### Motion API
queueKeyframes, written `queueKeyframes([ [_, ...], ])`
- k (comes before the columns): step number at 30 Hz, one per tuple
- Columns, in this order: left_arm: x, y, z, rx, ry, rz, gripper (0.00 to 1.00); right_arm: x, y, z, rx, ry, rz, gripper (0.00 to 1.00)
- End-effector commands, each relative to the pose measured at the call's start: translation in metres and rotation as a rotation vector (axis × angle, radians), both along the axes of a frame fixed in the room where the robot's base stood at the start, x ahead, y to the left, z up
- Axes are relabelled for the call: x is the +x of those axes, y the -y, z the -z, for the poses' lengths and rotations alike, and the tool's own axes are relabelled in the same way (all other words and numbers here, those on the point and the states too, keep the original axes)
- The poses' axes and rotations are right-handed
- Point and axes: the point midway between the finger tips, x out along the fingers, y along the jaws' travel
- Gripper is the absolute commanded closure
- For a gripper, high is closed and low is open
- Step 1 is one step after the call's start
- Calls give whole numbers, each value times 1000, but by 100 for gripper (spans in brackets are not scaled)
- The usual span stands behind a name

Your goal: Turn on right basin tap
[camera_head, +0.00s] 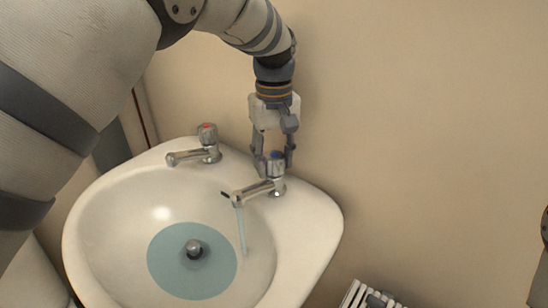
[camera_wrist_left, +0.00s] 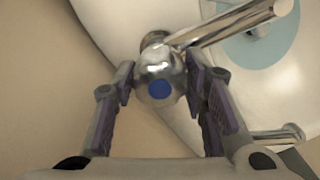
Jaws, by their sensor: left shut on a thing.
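The right basin tap (camera_head: 257,190) is chrome with a blue-marked knob (camera_head: 275,158) and stands on the basin's back right rim. A thin stream of water (camera_head: 242,230) runs from its spout into the basin. My left gripper (camera_head: 274,160) comes down from above and is shut on the knob, a finger on either side. In the left wrist view the knob (camera_wrist_left: 158,80) with its blue dot sits between the two fingers, and the spout reaches to the upper right.
The white basin (camera_head: 110,215) holds a shallow blue-green pool of water (camera_head: 165,265) around a metal drain piece (camera_head: 194,249). The left tap (camera_head: 195,154), red-marked, stands close by on the rim. A beige wall (camera_head: 420,120) is behind; a white slatted object (camera_head: 368,295) is at the lower right.

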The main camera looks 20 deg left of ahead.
Motion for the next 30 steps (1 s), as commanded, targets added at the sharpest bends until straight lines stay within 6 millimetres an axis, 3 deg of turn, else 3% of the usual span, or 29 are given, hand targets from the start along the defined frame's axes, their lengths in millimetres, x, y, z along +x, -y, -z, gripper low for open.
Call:
queueKeyframes([
  [22,0,0,0,-1,-1,-77,88,0,0,0,0,-1,0,53],
  [23,0,0,0,-1,-1,-77,56,0,0,0,0,-1,0,53],
  [25,0,0,0,-1,-1,-77,40,0,0,0,0,-1,0,53],
  [30,0,0,0,0,0,-76,40,0,0,0,0,-1,0,53],
])
